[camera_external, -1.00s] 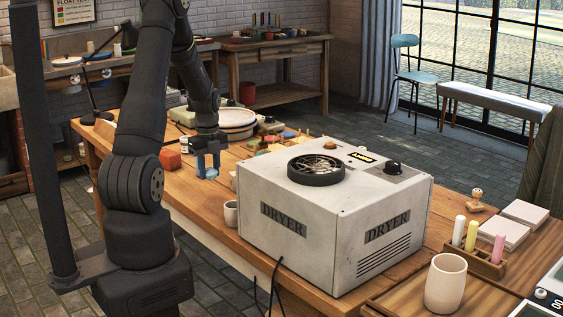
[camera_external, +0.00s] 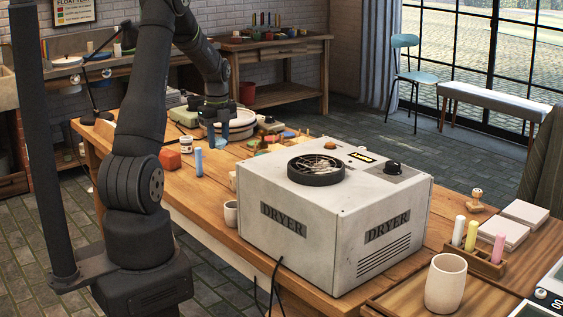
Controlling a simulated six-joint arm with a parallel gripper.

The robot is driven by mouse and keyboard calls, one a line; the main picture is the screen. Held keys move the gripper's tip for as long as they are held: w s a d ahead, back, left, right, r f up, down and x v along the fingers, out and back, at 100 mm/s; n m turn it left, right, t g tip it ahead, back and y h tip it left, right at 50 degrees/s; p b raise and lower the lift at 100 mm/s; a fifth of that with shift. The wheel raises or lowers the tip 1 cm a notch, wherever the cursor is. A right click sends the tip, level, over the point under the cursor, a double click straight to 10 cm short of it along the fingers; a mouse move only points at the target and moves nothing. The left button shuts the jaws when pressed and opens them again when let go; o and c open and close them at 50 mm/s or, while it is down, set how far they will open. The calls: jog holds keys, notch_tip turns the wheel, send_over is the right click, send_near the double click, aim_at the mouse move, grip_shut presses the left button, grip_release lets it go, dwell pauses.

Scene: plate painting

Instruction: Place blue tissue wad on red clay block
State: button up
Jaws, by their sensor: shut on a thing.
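The red clay block (camera_external: 170,159) sits on the wooden table to the left of the dryer, near the table's left edge. My gripper (camera_external: 216,132) is beyond and to the right of the block, in front of the white round wheel. The spot in front of the block where pale blue showed earlier is bare wood.
A blue stick (camera_external: 198,162) stands upright just right of the red block, with a small white jar (camera_external: 186,144) behind it. The large white dryer (camera_external: 330,215) fills the table's middle. A white cup (camera_external: 231,213) stands beside it. The round white wheel (camera_external: 241,121) is behind my gripper.

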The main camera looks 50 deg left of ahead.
jog(key=a+r, duration=0.1)
jog(key=a, duration=0.3)
jog(key=a+r, duration=0.1)
jog(key=a, duration=0.4)
jog(key=a+r, duration=0.1)
jog(key=a, duration=0.3)
jog(key=shift+w+a, duration=0.15)
jog(key=shift+w, duration=0.05)
send_over(172, 154)
jog(key=f, duration=0.6)
jog(key=shift+d+f, duration=0.25)
jog(key=shift+d, duration=0.15)
jog(key=shift+s+a+f, duration=0.1)
jog(key=shift+a+f, duration=0.15)
jog(key=shift+f, duration=1.9)
jog(key=shift+f, duration=0.2)
jog(key=o, duration=0.9)
jog(key=shift+o, duration=0.2)
jog(key=shift+r, duration=0.1)
notch_tip(172, 154, up, 12)
